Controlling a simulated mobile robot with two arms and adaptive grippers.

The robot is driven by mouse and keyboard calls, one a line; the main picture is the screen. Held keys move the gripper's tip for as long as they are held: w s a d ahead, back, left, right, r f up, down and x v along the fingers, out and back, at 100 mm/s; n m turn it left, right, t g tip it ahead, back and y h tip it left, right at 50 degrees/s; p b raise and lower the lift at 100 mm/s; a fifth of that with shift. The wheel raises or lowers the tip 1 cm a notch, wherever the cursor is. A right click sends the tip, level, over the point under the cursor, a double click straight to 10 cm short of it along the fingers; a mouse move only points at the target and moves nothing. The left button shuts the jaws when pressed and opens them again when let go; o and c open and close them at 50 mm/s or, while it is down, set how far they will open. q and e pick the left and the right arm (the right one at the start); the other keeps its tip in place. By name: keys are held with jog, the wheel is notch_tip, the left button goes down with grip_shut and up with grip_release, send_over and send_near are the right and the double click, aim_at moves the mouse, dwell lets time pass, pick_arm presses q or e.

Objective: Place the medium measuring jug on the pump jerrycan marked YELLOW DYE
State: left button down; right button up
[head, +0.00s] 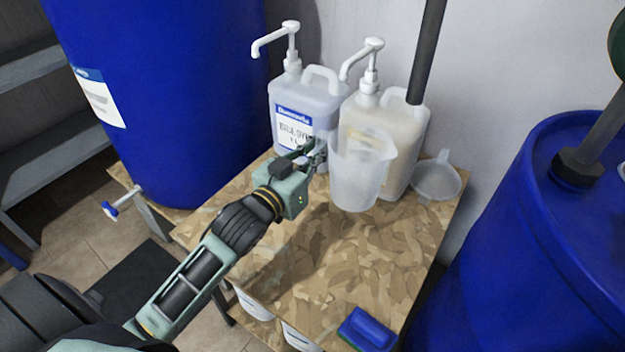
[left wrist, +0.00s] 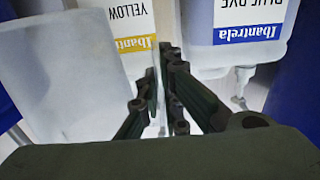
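The translucent measuring jug (head: 362,172) is upright in front of the right pump jerrycan (head: 408,135). My left gripper (head: 318,152) is at the jug's left side, its fingers closed on what looks like the handle. In the left wrist view, the jug (left wrist: 62,75) fills the left side, and a thin pale strip shows between the fingers (left wrist: 160,105). The jerrycan label reading YELLOW (left wrist: 130,25) shows behind them; the jug hides it in the head view. The BLUE DYE jerrycan (head: 310,97) stands to its left. My right gripper is not in view.
A funnel (head: 437,180) lies right of the jerrycans on the chipboard table (head: 370,250). A blue block-like item (head: 366,330) is at the front edge. Large blue drums (head: 165,90) (head: 550,240) flank the table. A dark pole (head: 428,50) rises behind the right jerrycan. The table's middle is clear.

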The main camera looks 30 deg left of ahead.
pick_arm(q)
jog(key=w+a+f+b, duration=0.1)
jog(key=a+f, duration=0.1)
jog(key=f, duration=0.1)
jog(key=w+a+f+b, duration=0.1)
jog(key=w+a+f, duration=0.1)
jog(key=f, duration=0.1)
jog(key=w+a+f+b, duration=0.1)
jog(key=w+a+f, duration=0.1)
jog(key=a+f, duration=0.1)
jog(key=shift+f, duration=0.1)
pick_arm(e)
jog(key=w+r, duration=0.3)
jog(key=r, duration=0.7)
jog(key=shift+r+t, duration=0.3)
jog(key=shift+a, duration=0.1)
